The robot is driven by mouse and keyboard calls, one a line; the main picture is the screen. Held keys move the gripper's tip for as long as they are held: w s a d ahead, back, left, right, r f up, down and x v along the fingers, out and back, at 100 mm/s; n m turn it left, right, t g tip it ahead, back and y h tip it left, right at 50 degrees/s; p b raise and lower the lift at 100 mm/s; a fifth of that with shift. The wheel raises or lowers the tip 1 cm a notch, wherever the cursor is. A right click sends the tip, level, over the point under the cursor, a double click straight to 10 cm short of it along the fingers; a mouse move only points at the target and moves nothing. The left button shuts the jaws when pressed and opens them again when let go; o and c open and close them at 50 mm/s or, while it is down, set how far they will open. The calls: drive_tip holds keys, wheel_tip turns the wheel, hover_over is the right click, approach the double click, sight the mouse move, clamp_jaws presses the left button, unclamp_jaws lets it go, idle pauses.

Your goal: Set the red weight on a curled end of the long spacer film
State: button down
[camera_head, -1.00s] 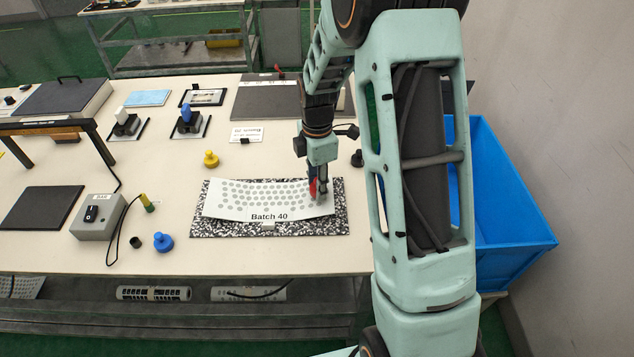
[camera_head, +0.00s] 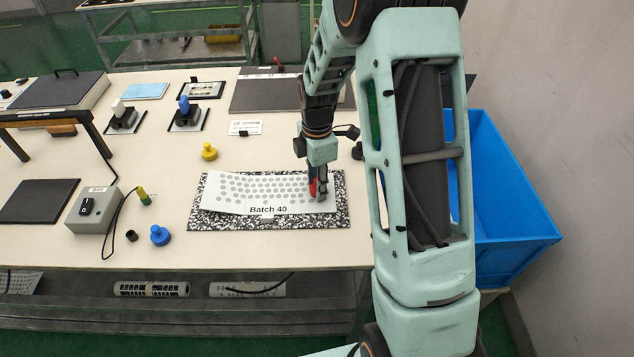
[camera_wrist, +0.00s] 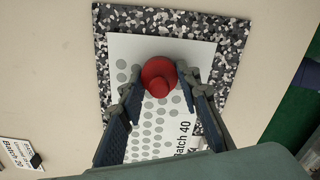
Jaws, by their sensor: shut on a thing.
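The long spacer film (camera_head: 245,190), white with grey dots and marked "Batch 40", lies on a black-and-white speckled board (camera_head: 342,222). Its left end looks slightly raised; its right end lies close to the board under my gripper. My gripper (camera_head: 319,196) points down over the right end and is shut on the red weight (camera_head: 312,187). In the wrist view the round red weight (camera_wrist: 152,72) with its knob sits between the two fingers of my gripper (camera_wrist: 157,88), over the film's end (camera_wrist: 120,52). I cannot tell whether its base bears fully on the film.
A yellow weight (camera_head: 209,152) stands behind the board and a blue weight (camera_head: 160,236) in front left. A grey switch box (camera_head: 92,210) with a cable stands at left. A blue bin (camera_head: 510,220) is beyond the table's right edge.

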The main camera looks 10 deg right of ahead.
idle(0.4)
drive_tip(key=c, duration=1.4)
unclamp_jaws()
drive_tip(key=shift+o, duration=0.2)
wheel_tip(320, 180, up, 12)
